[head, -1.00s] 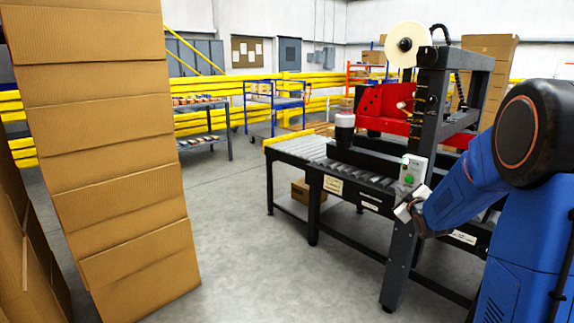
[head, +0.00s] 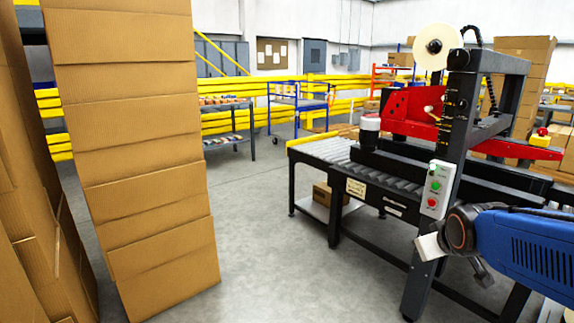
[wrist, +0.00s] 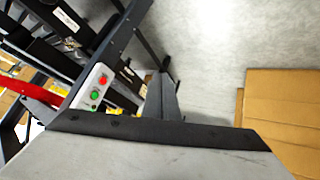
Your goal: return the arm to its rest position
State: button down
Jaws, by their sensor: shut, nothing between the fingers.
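My blue arm (head: 535,248) comes in from the right edge in the head view, in front of the case-taping machine. My gripper (head: 484,275) hangs at the arm's end, small and dark, with its fingers together and nothing held. In the wrist view the grey fingers (wrist: 162,97) show as one narrow shape pointing up the picture. A pale block (head: 431,246) on my wrist overlaps the machine's front post in the head view. The rest of my arm is out of view.
The taping machine's control box (head: 437,189), with green and red buttons, is close to my wrist. A roller conveyor (head: 325,149) runs left from the machine. A tall stack of cardboard (head: 140,150) stands at left. Open grey floor (head: 265,235) lies between.

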jog(key=s+a+f+m+g, duration=0.1)
jog(key=s+a+f+g, duration=0.1)
jog(key=s, duration=0.8)
jog(key=s+a+f+m+g+y, duration=0.1)
jog(key=s+a, duration=0.3)
jog(key=s, duration=0.6)
jog(key=shift+f+g+y, duration=0.3)
jog(key=shift+f+g, duration=0.1)
